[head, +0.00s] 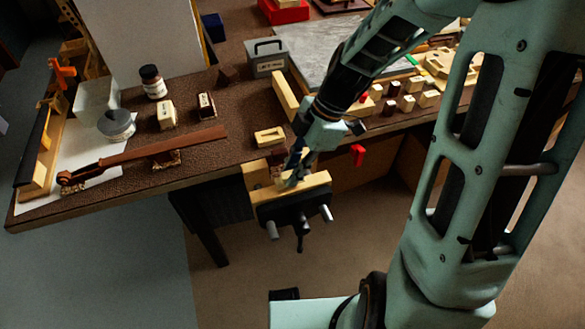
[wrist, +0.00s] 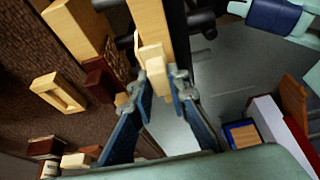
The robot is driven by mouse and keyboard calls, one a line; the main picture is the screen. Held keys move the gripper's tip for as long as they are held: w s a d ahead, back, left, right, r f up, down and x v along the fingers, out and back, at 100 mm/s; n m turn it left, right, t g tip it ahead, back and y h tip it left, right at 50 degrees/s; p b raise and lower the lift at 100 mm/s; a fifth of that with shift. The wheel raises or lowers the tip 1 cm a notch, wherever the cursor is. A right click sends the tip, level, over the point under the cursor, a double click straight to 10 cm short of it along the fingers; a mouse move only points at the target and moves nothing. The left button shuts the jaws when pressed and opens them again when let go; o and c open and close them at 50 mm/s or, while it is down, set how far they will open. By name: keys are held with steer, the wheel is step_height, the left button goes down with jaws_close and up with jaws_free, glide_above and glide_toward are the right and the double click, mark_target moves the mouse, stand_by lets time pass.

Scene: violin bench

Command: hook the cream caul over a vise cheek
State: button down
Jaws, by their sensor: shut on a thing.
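The cream caul (wrist: 154,66) is a small pale piece between the fingertips of my gripper (wrist: 160,78) in the wrist view. My gripper is shut on it. The caul overlaps the end of a tan wooden vise cheek (wrist: 150,22); I cannot tell whether it touches or sits over it. In the head view my gripper (head: 293,174) points down at the vise, just behind the front cheek (head: 305,187). The rear cheek (head: 257,175) stands against the bench edge, and also shows in the wrist view (wrist: 72,28). The caul is mostly hidden by my fingers in the head view.
The dark vise body (head: 296,210) with its handles juts out from the brown bench (head: 218,160). A cream block with a slot (head: 270,136) lies near the edge. A violin neck (head: 150,152), jars and small blocks stand at left.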

steer(key=shift+s+f, duration=0.15)
steer(key=shift+f, duration=0.15)
steer(key=c, duration=1.8)
jaws_free()
steer(key=shift+o, duration=0.2)
steer(key=v, duration=1.2)
